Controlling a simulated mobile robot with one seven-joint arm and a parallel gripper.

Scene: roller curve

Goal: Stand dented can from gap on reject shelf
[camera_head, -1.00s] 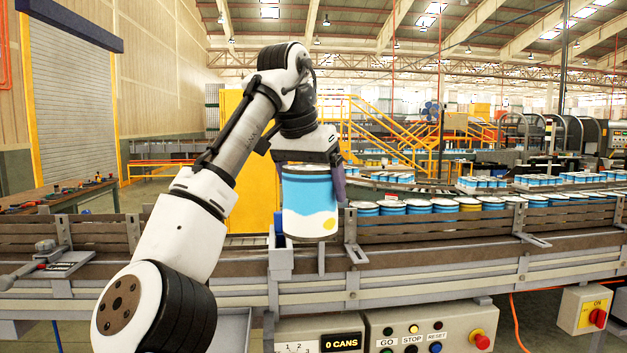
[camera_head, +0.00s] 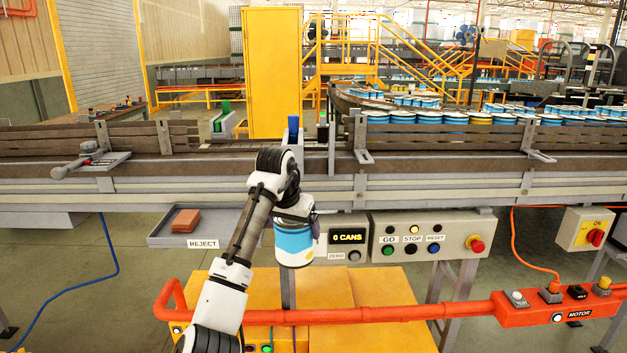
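A blue and white can (camera_head: 293,246) hangs upright from my gripper (camera_head: 295,222), in front of the conveyor's lower frame and left of the counter panel. The gripper is shut on its upper part; the far finger is partly hidden, and I cannot see a dent from here. The reject shelf (camera_head: 168,240) is a grey tray labelled REJECT, below the conveyor and left of the can. The can is apart from it.
An orange-brown block (camera_head: 186,221) lies on the shelf. The control panel (camera_head: 428,238) is right of the can. An orange rail (camera_head: 370,314) runs across the front above yellow boxes (camera_head: 335,290). Several cans (camera_head: 428,117) stand on the conveyor at right.

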